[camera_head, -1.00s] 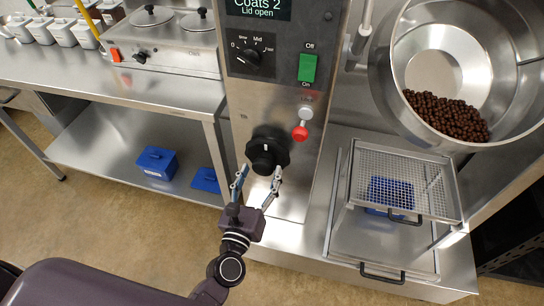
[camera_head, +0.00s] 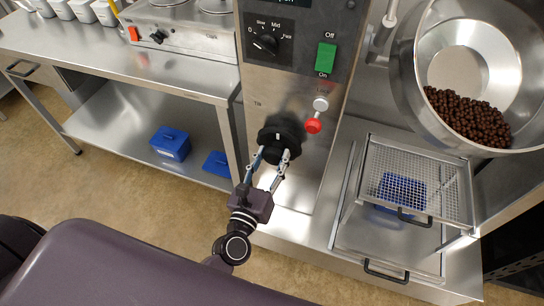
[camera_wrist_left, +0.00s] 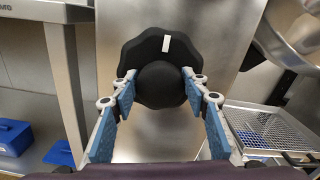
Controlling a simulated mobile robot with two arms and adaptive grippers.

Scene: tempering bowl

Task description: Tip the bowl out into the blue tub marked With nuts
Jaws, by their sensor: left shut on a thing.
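The steel bowl (camera_head: 409,70) of the coating machine hangs at the upper right in the head view, its mouth towards me, with a heap of dark brown balls (camera_head: 468,120) low inside. My left gripper (camera_head: 272,160) is shut on the black tilt knob (camera_head: 280,132) on the machine's front. In the left wrist view its blue-padded fingers lie on either side of the knob's hub (camera_wrist_left: 161,84); the white mark points nearly up. A blue tub (camera_head: 398,190) shows through the mesh below the bowl; I see no readable marking. My right gripper is out of view.
A mesh rack (camera_head: 440,190) with a black handle sits over a steel tray (camera_head: 385,240) under the bowl. A red lock knob (camera_head: 313,126) and green switch (camera_head: 326,58) are above the black knob. Another blue tub (camera_head: 170,143) and a blue piece (camera_head: 217,164) are on the left shelf.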

